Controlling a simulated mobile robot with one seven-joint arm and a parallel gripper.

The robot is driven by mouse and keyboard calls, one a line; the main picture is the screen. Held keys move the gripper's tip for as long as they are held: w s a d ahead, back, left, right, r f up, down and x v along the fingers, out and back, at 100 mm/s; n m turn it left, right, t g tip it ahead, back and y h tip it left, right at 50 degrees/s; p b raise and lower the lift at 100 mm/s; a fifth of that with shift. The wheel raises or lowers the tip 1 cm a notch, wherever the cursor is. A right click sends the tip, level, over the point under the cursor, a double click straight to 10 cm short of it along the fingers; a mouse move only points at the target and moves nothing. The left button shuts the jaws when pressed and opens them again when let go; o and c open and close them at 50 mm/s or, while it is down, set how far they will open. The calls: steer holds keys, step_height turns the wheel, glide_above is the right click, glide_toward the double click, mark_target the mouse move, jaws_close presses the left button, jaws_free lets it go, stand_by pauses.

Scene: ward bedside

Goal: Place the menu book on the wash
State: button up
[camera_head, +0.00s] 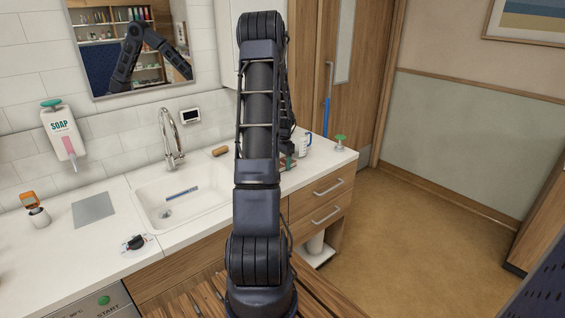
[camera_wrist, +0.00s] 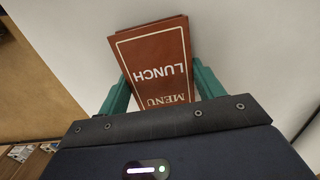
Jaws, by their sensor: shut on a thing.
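The menu book is a reddish-brown booklet marked "LUNCH MENU" (camera_wrist: 155,60) in the wrist view, upside down there. My gripper (camera_wrist: 160,82) is shut on it, with a green finger at each side. The white wash counter (camera_head: 85,245) has a sunken basin (camera_head: 205,195) and a tap. A pale surface lies behind the book in the wrist view; I cannot tell whether they touch.
A white mug (camera_head: 304,145) and a green-topped item (camera_head: 340,143) stand at the counter's right end. A brown brush-like item (camera_head: 220,151) lies behind the basin. A grey sheet (camera_head: 93,208), an orange-topped bottle (camera_head: 37,212) and a dark small item (camera_head: 134,242) are at left.

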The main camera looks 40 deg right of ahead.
steer(key=shift+f, duration=0.1)
steer(key=o, duration=1.1)
